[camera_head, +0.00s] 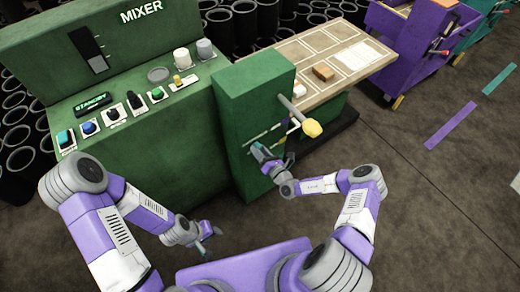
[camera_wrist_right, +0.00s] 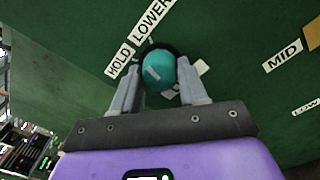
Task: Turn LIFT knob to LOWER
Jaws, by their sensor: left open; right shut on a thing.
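The LIFT knob (camera_wrist_right: 158,68) is a round teal knob with a small white mark, on a green panel. The labels HOLD (camera_wrist_right: 119,61) and LOWER (camera_wrist_right: 151,20) stand beside it. A white label at its right is mostly hidden by a finger. I cannot tell which label the mark points to. My right gripper (camera_wrist_right: 162,88) is shut on the knob, one finger on each side. In the head view my right gripper (camera_head: 268,160) is at the front of the green cabinet (camera_head: 240,115). My left gripper (camera_head: 204,238) is open and empty, low in front of the mixer console.
A lever with a yellow handle (camera_head: 312,128) juts from the cabinet just above my right gripper. The labels MID (camera_wrist_right: 283,55) and LOW (camera_wrist_right: 307,107) are on the same panel. The mixer console (camera_head: 130,140) stands at the left.

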